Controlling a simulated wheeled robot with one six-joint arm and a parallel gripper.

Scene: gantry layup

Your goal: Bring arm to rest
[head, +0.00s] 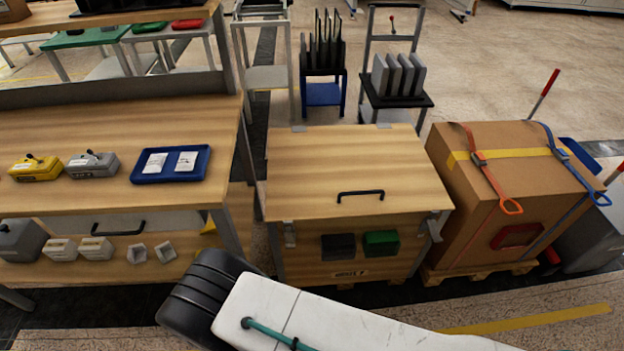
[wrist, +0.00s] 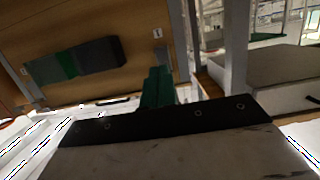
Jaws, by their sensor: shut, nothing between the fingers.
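My gripper (wrist: 158,88) shows in the wrist view as dark green fingers standing close together beyond a black plate. It is shut and empty. In the head view my white arm link and its black joint cross the lower middle, in front of a wooden chest; the fingers do not show there. The wooden chest (head: 345,170) has a closed lid with a dark handle, and a dark block and a green block on its front. In the wrist view a wooden panel (wrist: 75,20) with a green block and a dark block lies beyond the fingers.
A wooden workbench (head: 100,130) at left holds a blue tray (head: 170,176), a yellow device (head: 35,168) and a grey device (head: 92,164). A large strapped carton (head: 500,170) stands on a pallet at right. Racks stand behind the chest. Open floor lies at upper right.

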